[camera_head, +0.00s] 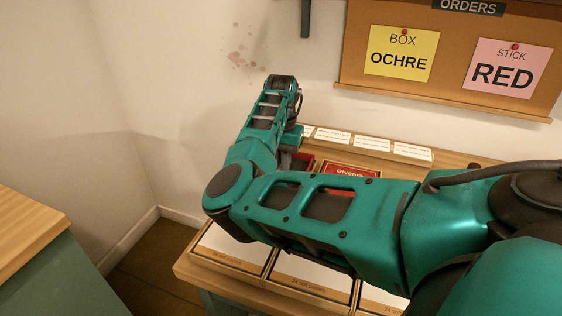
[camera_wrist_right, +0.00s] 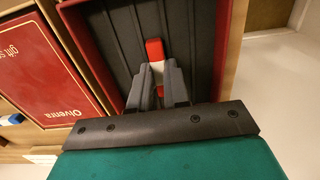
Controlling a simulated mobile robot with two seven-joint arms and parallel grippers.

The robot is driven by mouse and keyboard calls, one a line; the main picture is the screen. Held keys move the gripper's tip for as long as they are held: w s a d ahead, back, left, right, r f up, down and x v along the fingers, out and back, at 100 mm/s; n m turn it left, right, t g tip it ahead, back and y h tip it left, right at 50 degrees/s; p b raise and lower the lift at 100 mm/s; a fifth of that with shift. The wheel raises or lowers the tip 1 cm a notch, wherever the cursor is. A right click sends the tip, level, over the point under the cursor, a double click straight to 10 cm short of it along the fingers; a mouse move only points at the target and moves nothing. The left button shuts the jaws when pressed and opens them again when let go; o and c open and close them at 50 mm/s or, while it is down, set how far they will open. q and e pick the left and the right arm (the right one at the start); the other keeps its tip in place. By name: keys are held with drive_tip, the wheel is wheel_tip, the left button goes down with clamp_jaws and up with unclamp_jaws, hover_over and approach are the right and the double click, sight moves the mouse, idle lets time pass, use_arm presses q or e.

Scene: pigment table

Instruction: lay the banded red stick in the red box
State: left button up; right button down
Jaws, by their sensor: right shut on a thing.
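In the right wrist view, my right gripper (camera_wrist_right: 158,82) is shut on the banded red stick (camera_wrist_right: 154,49). Behind and around the stick is the open red box (camera_wrist_right: 222,42), with a dark, ridged lining. The stick appears over or inside this box; I cannot tell whether it touches the lining. In the head view, my right arm hides most of the red box (camera_head: 303,161) and the stick. My left gripper is not in view.
A red lid or panel with white lettering (camera_wrist_right: 40,65) lies beside the box. White label cards (camera_head: 372,143) line the table's back. An ochre box card (camera_head: 400,50) and red stick card (camera_head: 506,68) hang on the board. Flat trays (camera_head: 310,275) line the front.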

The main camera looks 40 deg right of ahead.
drive_tip(key=shift+s+a+f, duration=0.1)
drive_tip(key=shift+s+f, duration=0.1)
drive_tip(key=shift+f, duration=0.3)
drive_tip(key=c, duration=1.3)
unclamp_jaws()
drive_tip(key=shift+f, duration=0.1)
drive_tip(key=shift+c, duration=0.2)
drive_tip(key=shift+o, duration=1.2)
drive_tip(key=shift+w, duration=0.1)
wheel_tip(320, 180, up, 8)
drive_tip(key=shift+f+p, duration=0.25)
drive_tip(key=shift+p, duration=0.2)
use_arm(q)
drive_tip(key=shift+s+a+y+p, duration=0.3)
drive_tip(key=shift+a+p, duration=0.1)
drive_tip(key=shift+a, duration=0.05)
use_arm(e)
wheel_tip(320, 180, up, 6)
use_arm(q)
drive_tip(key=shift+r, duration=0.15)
use_arm(e)
drive_tip(key=shift+w, duration=0.1)
